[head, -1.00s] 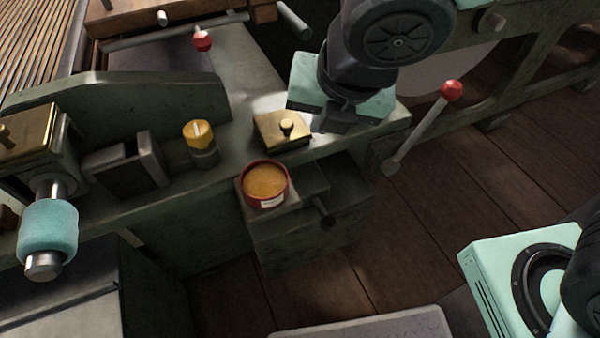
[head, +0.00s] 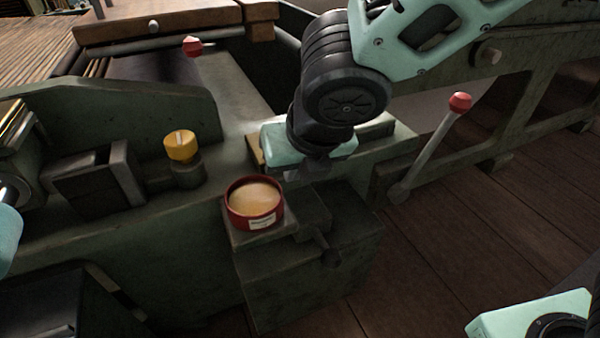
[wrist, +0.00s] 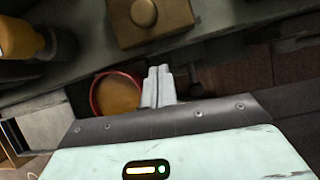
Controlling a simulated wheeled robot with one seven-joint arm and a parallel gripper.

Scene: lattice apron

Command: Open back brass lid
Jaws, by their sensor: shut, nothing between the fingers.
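A square brass lid with a round knob (wrist: 150,16) lies on the green machine bed at the top of the wrist view. In the head view only a thin brass edge (head: 255,153) shows; my gripper hides the rest. My gripper (wrist: 159,72) is shut, its two grey fingers together and empty. In the wrist picture the fingertips point toward the lid and appear apart from it. In the head view my gripper (head: 316,172) hangs at the lid's place, its fingertips hard to make out. I cannot tell which brass lid is the back one.
A red round tin with tan contents (head: 255,203) stands on a ledge in front. A yellow-capped knob (head: 181,146) and a dark open box (head: 95,180) are to the left. A red-tipped lever (head: 430,145) rises at the right.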

